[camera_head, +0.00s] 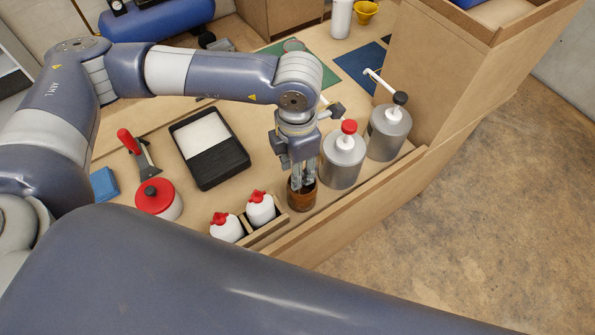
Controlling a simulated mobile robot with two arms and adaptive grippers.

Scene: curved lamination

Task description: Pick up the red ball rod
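A red ball (349,127) sits on a white stem on top of a silver can (343,161), right of my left gripper. No separate rod with a red ball shows clearly. My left gripper (303,184) points straight down with its fingertips at the mouth of a small brown cup (301,198). Its fingers look close together, but whether they hold anything inside the cup is hidden. My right gripper is not in view.
A second silver can (388,133) with a black ball top stands behind the first. White bottles with red caps (227,227) stand in a wooden holder. A black tray (222,163), a red-lidded pot (157,198) and a red-handled scraper (131,143) lie left. A wooden rim (340,218) borders the bench's front.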

